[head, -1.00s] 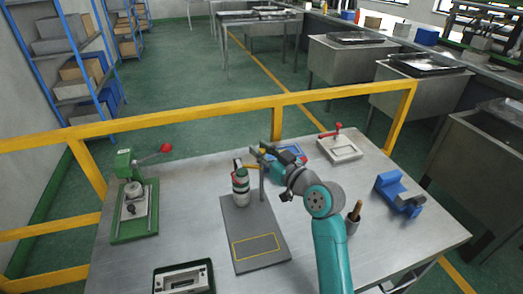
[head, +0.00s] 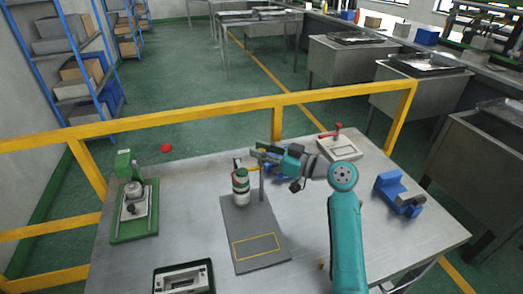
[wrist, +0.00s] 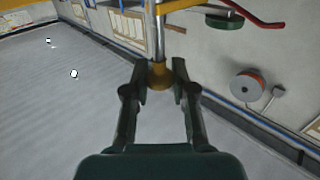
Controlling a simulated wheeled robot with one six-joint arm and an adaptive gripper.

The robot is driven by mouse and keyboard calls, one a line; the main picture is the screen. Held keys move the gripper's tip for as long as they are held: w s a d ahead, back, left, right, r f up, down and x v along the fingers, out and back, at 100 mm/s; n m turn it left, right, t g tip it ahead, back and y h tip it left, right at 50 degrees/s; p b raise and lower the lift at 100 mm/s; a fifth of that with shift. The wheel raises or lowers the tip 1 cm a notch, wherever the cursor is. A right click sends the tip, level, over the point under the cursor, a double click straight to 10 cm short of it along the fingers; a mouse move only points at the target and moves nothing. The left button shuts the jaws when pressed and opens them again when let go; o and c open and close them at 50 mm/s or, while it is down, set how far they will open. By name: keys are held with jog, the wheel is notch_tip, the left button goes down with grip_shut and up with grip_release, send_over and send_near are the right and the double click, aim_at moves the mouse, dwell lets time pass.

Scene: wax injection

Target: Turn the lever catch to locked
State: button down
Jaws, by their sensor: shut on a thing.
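My gripper (head: 259,150) points left at the top of a thin metal post (head: 262,187) on the grey base plate (head: 240,220). In the wrist view its two fingers (wrist: 161,80) close around a gold-brown piece (wrist: 160,72) at the end of a shiny rod (wrist: 158,32). I take this piece for the knob of the lever catch. A small yellow part (head: 252,169) shows beside the post. The green-and-white cylinder (head: 240,188) stands upright just left of it. The catch's exact angle and any lock marks are hidden or too small to read.
A green press (head: 135,210) stands at the left of the table. A red-handled clamp (head: 337,143) sits at the back and a blue fixture (head: 398,192) at the right. A dark-framed tray (head: 184,277) lies in front. A yellow rail (head: 220,113) runs behind the table.

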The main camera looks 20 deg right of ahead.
jog(key=c, duration=1)
grip_release()
jog(key=v, duration=1.2)
jog(key=shift+a, duration=0.1)
jog(key=shift+s, duration=0.1)
